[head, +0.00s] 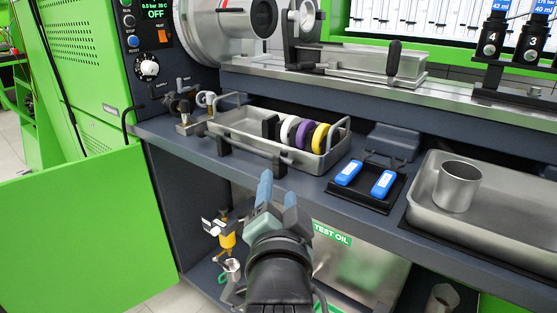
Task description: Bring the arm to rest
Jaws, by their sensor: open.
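My gripper (278,190) shows in the lower middle of the head view, on the end of my dark arm. It has two blue-grey fingers, which stand apart with nothing seen between them. The fingertips point up and away, toward the front edge of the bench shelf (300,198), below the metal tray. I cannot tell how much space lies between the fingertips and the shelf edge. My arm hides part of the lower compartment behind it.
A metal tray (233,124) holds black, white, purple and yellow discs. Two blue items (383,183) lie on a black holder. A steel cup (457,186) stands in a larger pan (432,217). Below is a TEST OIL container (365,262). A green panel (70,230) is at left.

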